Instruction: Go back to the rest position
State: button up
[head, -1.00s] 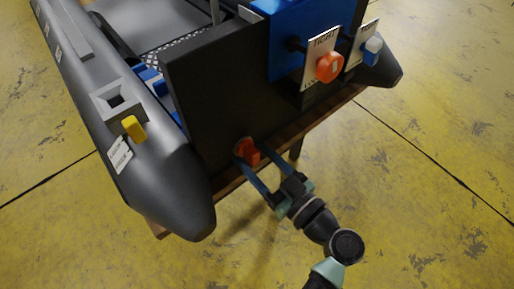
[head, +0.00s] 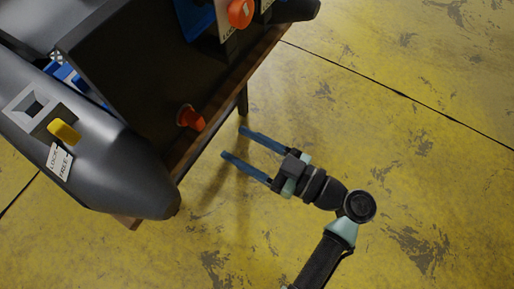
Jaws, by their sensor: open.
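My gripper (head: 232,143) is open and empty in the head view. Its two long blue fingers point left toward the boat's dark transom (head: 140,75), over the yellow floor. An orange plug or knob (head: 191,118) sits low on the transom, to the left of the fingertips and apart from them. My arm reaches in from the bottom of the picture.
The grey inflatable boat (head: 110,170) rests on a wooden stand (head: 222,103) at the left. A yellow handle (head: 64,132) and a white label (head: 57,162) are on its tube. An orange knob (head: 240,12) shows at the top. Yellow floor (head: 430,150) at the right is clear.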

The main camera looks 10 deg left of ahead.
jog(key=w+d+r+m+t+h, duration=0.3)
jog(key=w+r+t+h, duration=0.15)
jog(key=w+r, duration=0.4)
jog(key=w+d+r+m+t+h, duration=0.35)
jog(key=w+r+h, duration=0.3)
jog(key=r, duration=0.35)
notch_tip(320, 180, up, 19)
jog(key=s+m+t+h, duration=0.2)
jog(key=m+t, duration=0.1)
jog(key=t, duration=0.4)
jog(key=s+r+m+t+h, duration=0.4)
jog(key=s+r+t, duration=0.2)
jog(key=s+r, duration=0.7)
notch_tip(320, 180, up, 35)
jog(key=w+p, duration=0.2)
jog(key=p, duration=3.1)
jog(key=shift+d, duration=0.3)
jog(key=shift+f+m, duration=0.1)
jog(key=shift+m, duration=0.15)
